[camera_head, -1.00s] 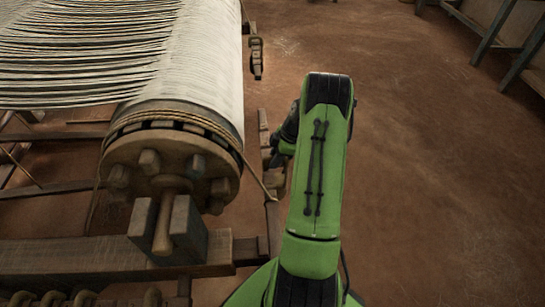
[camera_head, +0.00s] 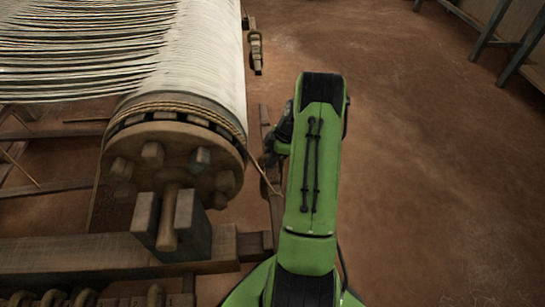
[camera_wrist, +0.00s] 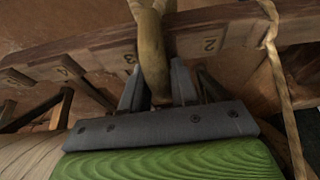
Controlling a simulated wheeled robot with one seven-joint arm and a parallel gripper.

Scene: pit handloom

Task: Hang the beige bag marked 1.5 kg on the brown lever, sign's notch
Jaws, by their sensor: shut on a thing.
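My gripper (camera_wrist: 157,84) is shut on the beige bag (camera_wrist: 151,42), whose narrow part shows between the fingers in the wrist view. The bag's weight mark is not visible. The brown lever (camera_wrist: 210,38) crosses the wrist view behind the bag, with notches and carved numbers such as 2, 3 and 4. The bag overlaps the lever between 2 and 3 in the picture; I cannot tell whether they touch. A sign picking out a notch is not visible. In the head view my green arm hides most of the gripper and the bag.
A rope (camera_wrist: 285,95) loops over the lever at the right in the wrist view. In the head view, the loom's warp beam (camera_head: 172,160) and its wooden frame (camera_head: 90,254) stand left of my arm. Bare floor (camera_head: 430,170) lies open to the right.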

